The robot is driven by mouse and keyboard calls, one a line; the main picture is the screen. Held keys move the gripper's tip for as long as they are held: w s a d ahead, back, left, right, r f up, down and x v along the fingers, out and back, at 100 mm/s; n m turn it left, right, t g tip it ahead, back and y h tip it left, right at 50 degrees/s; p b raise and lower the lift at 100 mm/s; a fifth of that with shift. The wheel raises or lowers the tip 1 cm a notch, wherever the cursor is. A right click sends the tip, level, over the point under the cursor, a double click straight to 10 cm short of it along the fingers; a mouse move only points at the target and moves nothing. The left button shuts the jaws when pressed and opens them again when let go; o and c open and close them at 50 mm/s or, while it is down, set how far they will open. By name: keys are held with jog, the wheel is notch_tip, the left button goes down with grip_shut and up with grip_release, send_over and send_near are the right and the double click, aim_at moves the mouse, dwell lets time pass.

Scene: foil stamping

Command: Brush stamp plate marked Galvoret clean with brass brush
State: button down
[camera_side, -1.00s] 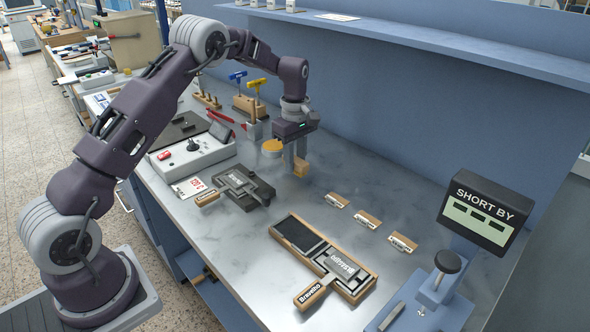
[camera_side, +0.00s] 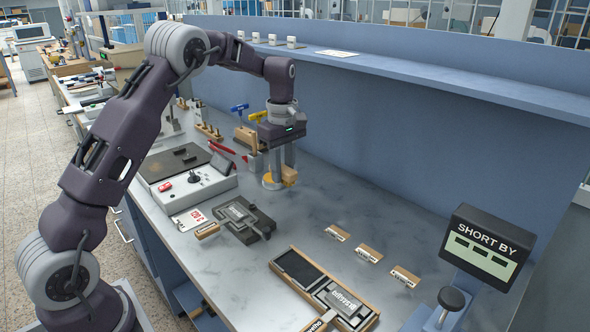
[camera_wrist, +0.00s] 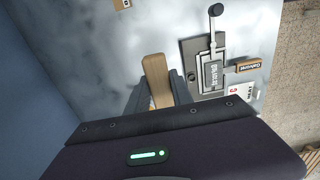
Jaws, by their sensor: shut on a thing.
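My gripper (camera_side: 284,173) is shut on a wooden block, which I take to be the brass brush (camera_side: 290,175). In the wrist view its wooden back (camera_wrist: 157,78) sticks out between the fingers; no bristles show. It is held over the bench's back part, behind and right of the stamp plate and apart from it. The stamp plate marked Galvoret (camera_wrist: 213,72) is grey with raised lettering and sits on a dark holder (camera_side: 262,222). Its wooden handle bears the name label (camera_wrist: 247,66). The plate also shows in the side view (camera_side: 238,212).
A wooden tray (camera_side: 290,250) with a dark pad and another plate lies in front. Several small wooden label blocks (camera_side: 368,254) lie on the right. A control box (camera_side: 195,186) stands left. A "SHORT BY" display (camera_side: 485,245) stands far right.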

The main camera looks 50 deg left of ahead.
send_near(245, 220)
jog(key=shift+f, duration=2.95)
jog(key=shift+a+f, duration=0.2)
jog(key=shift+a, duration=0.5)
jog(key=shift+a+f, duration=0.1)
jog(key=shift+a, duration=3)
jog(key=shift+d, duration=3.85)
jog(key=shift+a, duration=3.8)
jog(key=shift+d, duration=3.85)
notch_tip(245, 220, up, 8)
jog(key=shift+a, duration=0.1)
